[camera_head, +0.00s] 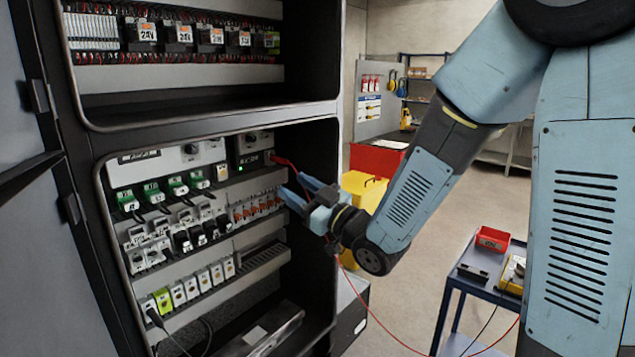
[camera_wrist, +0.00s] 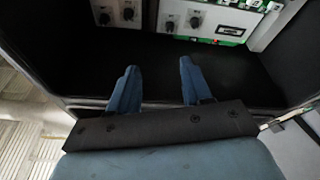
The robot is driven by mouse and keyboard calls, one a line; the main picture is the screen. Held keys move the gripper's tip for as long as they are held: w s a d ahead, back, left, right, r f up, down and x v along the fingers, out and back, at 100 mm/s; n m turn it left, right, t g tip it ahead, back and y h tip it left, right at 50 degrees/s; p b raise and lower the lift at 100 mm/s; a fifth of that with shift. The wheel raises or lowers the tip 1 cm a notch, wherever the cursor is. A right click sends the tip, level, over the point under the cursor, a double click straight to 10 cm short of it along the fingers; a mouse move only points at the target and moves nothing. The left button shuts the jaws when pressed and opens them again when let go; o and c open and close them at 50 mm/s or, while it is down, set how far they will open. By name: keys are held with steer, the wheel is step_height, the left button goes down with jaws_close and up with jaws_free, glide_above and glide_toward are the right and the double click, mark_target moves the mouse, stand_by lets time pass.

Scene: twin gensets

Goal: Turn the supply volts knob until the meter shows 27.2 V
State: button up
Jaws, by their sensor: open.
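In the head view, a grey panel (camera_head: 165,162) with a dark meter window (camera_head: 139,156) and two dark knobs, one mid-panel (camera_head: 191,149) and one at its right (camera_head: 215,145), sits high in the cabinet's lower bay. A black unit (camera_head: 252,148) with knobs and a green light stands right of it. The wrist view shows paired knobs (camera_wrist: 194,21) and a meter window (camera_wrist: 236,30) along its top edge. Labels and the reading are too small to tell. My gripper (camera_head: 293,187) is open and empty at the cabinet's right opening, apart from the knobs; its fingers (camera_wrist: 158,66) point toward the panel.
Rows of breakers and relays (camera_head: 190,235) fill the bay below. A red cable (camera_head: 288,163) hangs near my gripper. The open cabinet door (camera_head: 45,240) is at left. A blue trolley (camera_head: 480,285) with a red bin (camera_head: 492,239) stands at right. Open floor lies between.

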steer(key=d+m+h, duration=0.9)
steer(key=d+h, duration=0.5)
steer(key=d, duration=0.6)
steer(key=s+d+m+g+h, duration=0.1)
steer(key=s+d+m+g, duration=0.1)
steer(key=s, duration=0.8)
steer(key=s+d+m+g+h, duration=0.1)
steer(key=s+d+g, duration=0.4)
steer(key=s, duration=0.5)
steer(key=shift+s+d+f+m+g, duration=0.3)
steer(key=shift+m+g, duration=0.1)
steer(key=shift+m, duration=0.4)
steer(key=shift+w, duration=0.1)
